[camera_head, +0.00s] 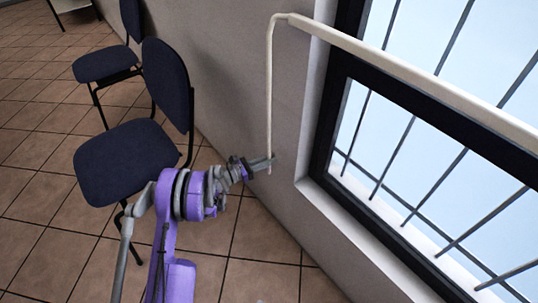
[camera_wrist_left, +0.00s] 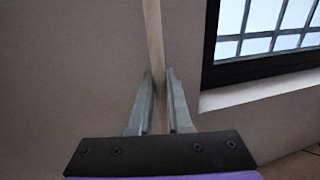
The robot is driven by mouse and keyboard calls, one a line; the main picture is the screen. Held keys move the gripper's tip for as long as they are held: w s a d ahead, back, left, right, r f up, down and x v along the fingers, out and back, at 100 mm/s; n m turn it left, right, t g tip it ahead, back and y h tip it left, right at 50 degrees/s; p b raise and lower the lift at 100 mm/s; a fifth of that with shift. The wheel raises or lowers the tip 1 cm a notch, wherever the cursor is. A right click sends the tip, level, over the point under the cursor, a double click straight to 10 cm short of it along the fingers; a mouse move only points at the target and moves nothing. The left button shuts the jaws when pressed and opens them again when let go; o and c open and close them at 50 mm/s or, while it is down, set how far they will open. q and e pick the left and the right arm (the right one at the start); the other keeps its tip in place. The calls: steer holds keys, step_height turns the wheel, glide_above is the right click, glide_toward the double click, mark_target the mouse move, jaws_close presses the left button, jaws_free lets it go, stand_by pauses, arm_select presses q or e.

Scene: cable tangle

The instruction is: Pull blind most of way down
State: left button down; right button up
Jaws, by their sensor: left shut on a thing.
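The blind's pale cream rail (camera_head: 400,70) runs across the top of the window, with no blind fabric visible below it. A thin cream pull cord (camera_head: 270,85) hangs from the rail's left end along the grey wall. My left gripper (camera_head: 270,162) is shut on the cord near its lower visible end. In the left wrist view the cord (camera_wrist_left: 153,30) runs down between the two grey fingers (camera_wrist_left: 161,82). My right gripper is not in view.
The black-framed window (camera_head: 335,130) has dark bars and a pale sill (camera_head: 345,215) right of the cord. Two dark blue chairs (camera_head: 125,160) (camera_head: 105,62) stand along the wall at left. The tiled floor (camera_head: 30,250) is clear at lower left.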

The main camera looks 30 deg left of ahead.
arm_select(q)
steer(key=c, duration=0.8)
jaws_free()
steer(key=shift+c, duration=0.2)
steer(key=p+v, duration=0.2)
steer(key=v, duration=0.8)
steer(key=shift+s+a, duration=0.25)
steer(key=shift+s, duration=0.1)
